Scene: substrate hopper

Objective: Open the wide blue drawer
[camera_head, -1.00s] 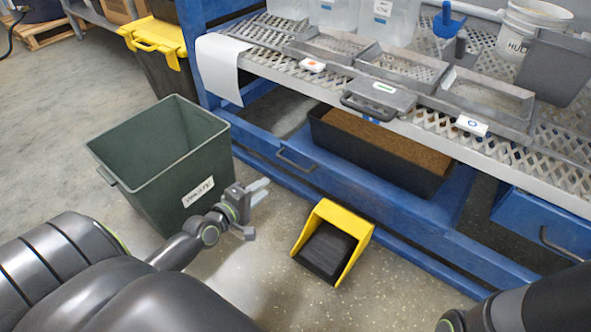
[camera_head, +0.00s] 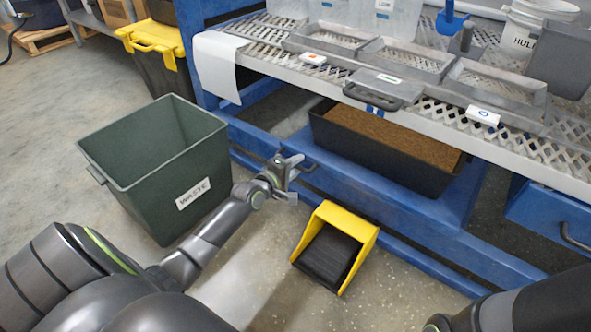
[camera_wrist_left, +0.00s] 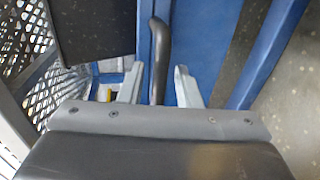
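The wide blue drawer (camera_head: 366,200) is low under the mesh bench in the head view. Its dark bar handle (camera_head: 305,166) is at the left part of the front, partly hidden by my left gripper (camera_head: 295,179). In the left wrist view, the handle (camera_wrist_left: 158,52) stands between the two fingers of the left gripper (camera_wrist_left: 160,86), with gaps on both sides. The left gripper is open, its fingers straddling the handle's line; contact is not visible. My right gripper is out of view; only the right arm shows at the lower right.
A black tub of brown substrate (camera_head: 395,138) sits behind the drawer front. A green waste bin (camera_head: 160,200) stands left of my left arm. A yellow-and-black scoop-like box (camera_head: 362,238) is on the floor in front of the drawer. Another blue drawer (camera_head: 548,212) is at right.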

